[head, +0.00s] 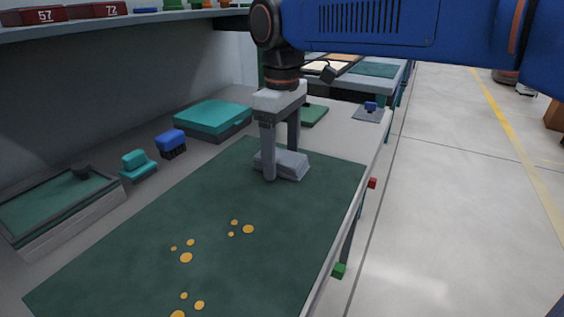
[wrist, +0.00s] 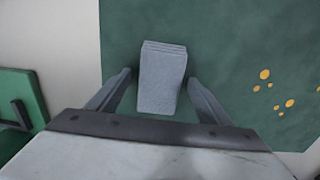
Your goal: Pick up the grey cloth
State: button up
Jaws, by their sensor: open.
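The grey cloth (head: 290,165) lies folded in a small stack near the far end of the dark green mat (head: 200,210). It also shows in the wrist view (wrist: 162,78), between the two fingers. My gripper (head: 282,165) points down at the cloth, with its fingers open on either side. In the wrist view the fingers (wrist: 160,90) stand apart from the cloth's sides, with a gap on each side. One finger hides part of the cloth in the head view.
Several orange spots (head: 186,257) dot the mat. Left of it stand a teal case (head: 212,118), a blue brush (head: 171,143), a teal block (head: 138,166) and a tray (head: 60,210). A green item (head: 314,115) lies behind the gripper. A shelf (head: 120,22) overhangs the back.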

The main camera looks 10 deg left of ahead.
jog(key=c, duration=1.1)
jog(key=shift+c, duration=0.2)
